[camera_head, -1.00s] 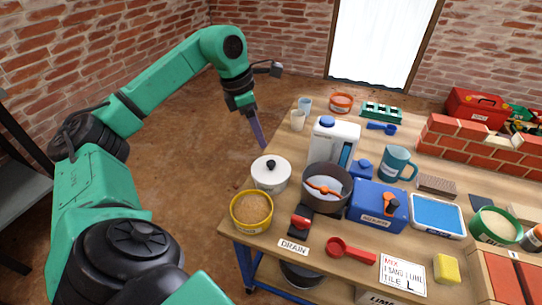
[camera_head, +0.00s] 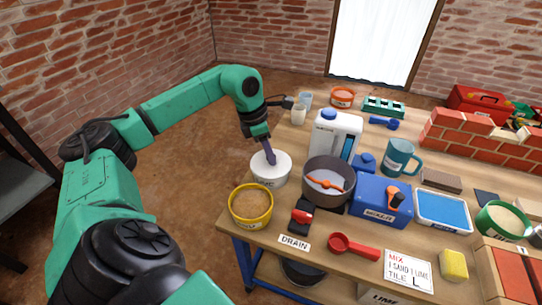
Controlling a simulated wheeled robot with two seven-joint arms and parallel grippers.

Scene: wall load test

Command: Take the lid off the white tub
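The white tub (camera_head: 270,179) stands near the table's left edge, behind the yellow tub of sand. Its white lid (camera_head: 262,166) sits on top. My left gripper (camera_head: 271,160) points down over the lid, with its fingertips at the middle where the black knob was seen before. The fingers hide the knob, and I cannot tell whether they are closed on it. My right gripper is not in view.
A yellow tub (camera_head: 251,206) stands in front and a dark pot (camera_head: 328,182) close to the right. A white jug (camera_head: 336,136) stands behind the pot. White and pale blue cups (camera_head: 299,115) stand further back. Open floor lies left of the table.

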